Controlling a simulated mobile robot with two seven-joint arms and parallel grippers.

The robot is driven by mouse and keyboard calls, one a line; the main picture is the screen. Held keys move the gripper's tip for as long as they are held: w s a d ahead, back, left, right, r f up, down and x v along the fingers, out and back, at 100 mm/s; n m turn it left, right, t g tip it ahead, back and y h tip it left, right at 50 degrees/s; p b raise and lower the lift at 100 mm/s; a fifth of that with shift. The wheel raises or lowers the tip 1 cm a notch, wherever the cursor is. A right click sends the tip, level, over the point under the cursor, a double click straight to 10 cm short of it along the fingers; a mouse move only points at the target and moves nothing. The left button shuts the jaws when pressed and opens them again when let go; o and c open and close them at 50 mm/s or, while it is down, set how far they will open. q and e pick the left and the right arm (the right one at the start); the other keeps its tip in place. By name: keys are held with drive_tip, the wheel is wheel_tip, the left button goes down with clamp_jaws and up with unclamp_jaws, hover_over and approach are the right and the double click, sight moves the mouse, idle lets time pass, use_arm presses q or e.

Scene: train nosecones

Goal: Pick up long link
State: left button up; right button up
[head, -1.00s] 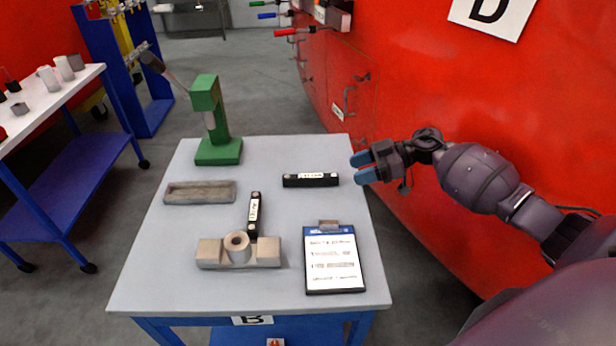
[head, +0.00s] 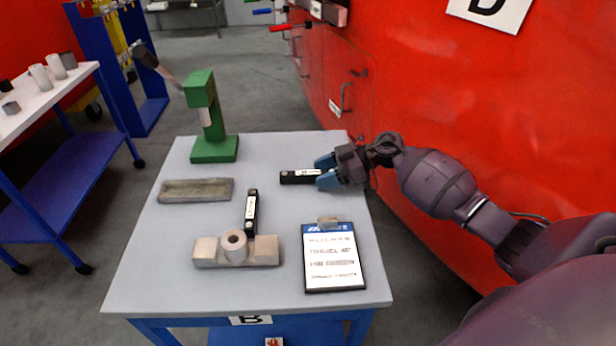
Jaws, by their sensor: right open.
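Two black bars with white labels are on the grey table (head: 150,285). One black bar (head: 296,177) lies crosswise at the back right. The other black bar (head: 251,208) lies nearly lengthwise, its near end at the metal block. I cannot read the labels, so I cannot tell for sure which is the long link. My right gripper (head: 325,171) is open, with blue fingertips at the right end of the crosswise bar. The fingers and hand hide that end. I cannot tell whether they touch it. My left gripper is not in view.
A green press (head: 212,125) stands at the back left, its lever raised. A shallow metal tray (head: 196,190) lies left, a metal block with a round boss (head: 262,251) in front, and a clipboard (head: 333,256) at right. A red wall (head: 440,110) rises close beside the table's right side.

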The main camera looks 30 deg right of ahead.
drive_tip(key=c, duration=1)
drive_tip(key=shift+r, duration=0.2)
